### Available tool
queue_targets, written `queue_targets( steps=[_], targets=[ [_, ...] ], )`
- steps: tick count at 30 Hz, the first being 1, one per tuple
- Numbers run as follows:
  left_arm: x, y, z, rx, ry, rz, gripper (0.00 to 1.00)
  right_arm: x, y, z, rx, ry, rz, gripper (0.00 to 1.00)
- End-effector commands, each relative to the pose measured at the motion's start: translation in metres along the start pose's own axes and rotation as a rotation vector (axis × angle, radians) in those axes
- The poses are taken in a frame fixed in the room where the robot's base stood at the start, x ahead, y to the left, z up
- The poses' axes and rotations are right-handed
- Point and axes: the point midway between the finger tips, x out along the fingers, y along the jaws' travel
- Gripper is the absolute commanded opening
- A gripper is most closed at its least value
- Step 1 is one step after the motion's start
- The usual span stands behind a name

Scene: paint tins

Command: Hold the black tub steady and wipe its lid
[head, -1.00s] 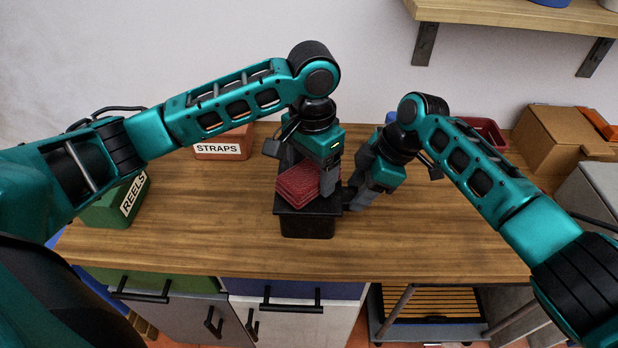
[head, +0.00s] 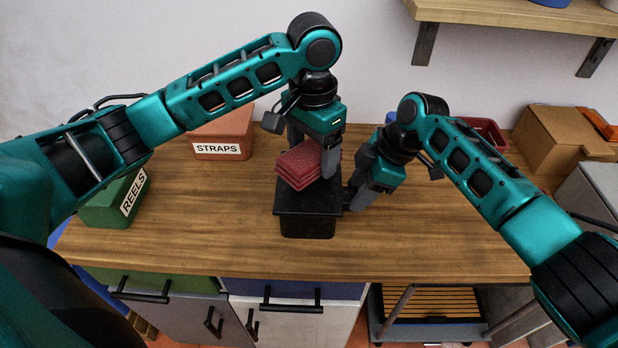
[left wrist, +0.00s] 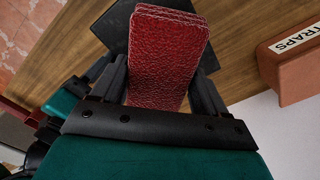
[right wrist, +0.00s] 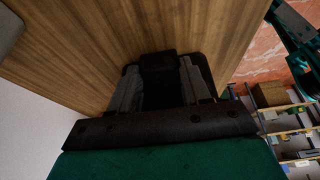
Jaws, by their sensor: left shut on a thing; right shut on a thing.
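The black tub (head: 308,224) stands upright on the wooden worktop, with its dark lid (head: 290,203) on top. My left gripper (head: 318,168) is shut on a folded red cloth (head: 298,166), held a little above the lid. In the left wrist view the textured red cloth (left wrist: 168,55) lies between the fingers, with part of the dark lid (left wrist: 117,42) behind it. My right gripper (head: 350,198) is low at the tub's right side, shut on the tub. In the right wrist view its fingers close on a dark part of the tub (right wrist: 158,62).
An orange bin marked STRAPS (head: 222,135) stands behind left, and a green bin marked REELS (head: 112,203) at the left. A red tray (head: 487,133) and a cardboard box (head: 560,142) are at the back right. The worktop's front (head: 430,255) is clear.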

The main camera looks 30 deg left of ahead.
Motion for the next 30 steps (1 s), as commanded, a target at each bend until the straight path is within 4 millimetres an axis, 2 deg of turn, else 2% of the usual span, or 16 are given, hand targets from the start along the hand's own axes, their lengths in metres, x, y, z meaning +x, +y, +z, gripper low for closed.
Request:
queue_targets(
  steps=[1, 2, 11, 18, 22, 26, 30],
  targets=[
    [0.001, 0.0, 0.0, 0.0, 0.0, 0.0, 0.42, 0.003, -0.001, 0.003, 0.003, -0.005, -0.003, 0.0],
    [0.001, 0.0, 0.0, 0.0, 0.0, 0.0, 0.42, 0.003, -0.001, 0.003, 0.003, -0.005, -0.003, 0.48],
    [0.0, 0.0, 0.0, 0.0, 0.0, 0.0, 0.42, 0.001, 0.0, 0.001, 0.001, -0.002, -0.001, 0.77],
    [0.0, 0.0, 0.0, 0.0, 0.0, 0.0, 0.42, 0.0, 0.0, 0.0, 0.0, -0.001, 0.0, 0.77],
    [0.0, 0.0, 0.0, 0.0, 0.0, 0.0, 0.42, -0.01, 0.001, 0.001, 0.0, 0.0, 0.002, 0.77],
    [0.0, 0.0, 0.0, 0.0, 0.0, 0.0, 0.42, -0.032, 0.001, 0.001, -0.001, 0.0, 0.004, 0.77],
    [0.0, 0.0, 0.0, 0.0, 0.0, 0.0, 0.42, -0.063, 0.001, 0.001, -0.001, -0.002, 0.004, 0.77]
  ],
)
